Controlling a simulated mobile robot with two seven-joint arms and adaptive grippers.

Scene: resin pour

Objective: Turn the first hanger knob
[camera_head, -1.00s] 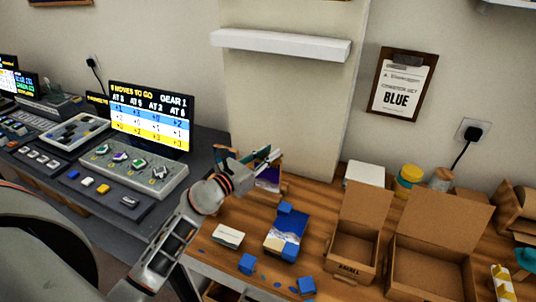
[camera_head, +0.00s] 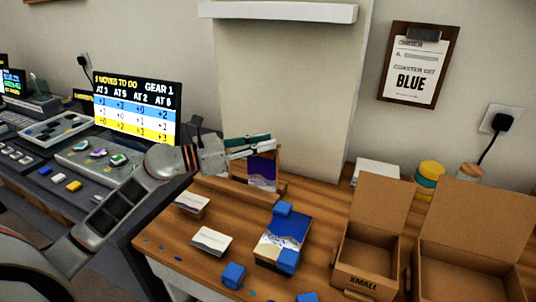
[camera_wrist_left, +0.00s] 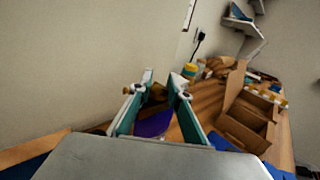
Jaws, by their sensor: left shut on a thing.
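My left gripper (camera_head: 258,146) reaches in from the left and is shut at the top of a purple and white card (camera_head: 262,172), which stands upright in a wooden stand (camera_head: 236,190). In the left wrist view the two teal-padded fingers (camera_wrist_left: 152,100) flank the card's purple face (camera_wrist_left: 152,124). I cannot make out a hanger knob for certain. A grey console (camera_head: 104,158) at the left carries several coloured knobs, partly hidden by my left arm. My right gripper is not in view.
A blue and white box (camera_head: 283,238), blue cubes (camera_head: 233,275) and a small white-topped stack (camera_head: 211,241) lie on the wooden table. Open cardboard boxes (camera_head: 368,252) stand at the right. A scoreboard screen (camera_head: 138,108) stands behind the console, and a white shelf (camera_head: 280,11) juts from the wall.

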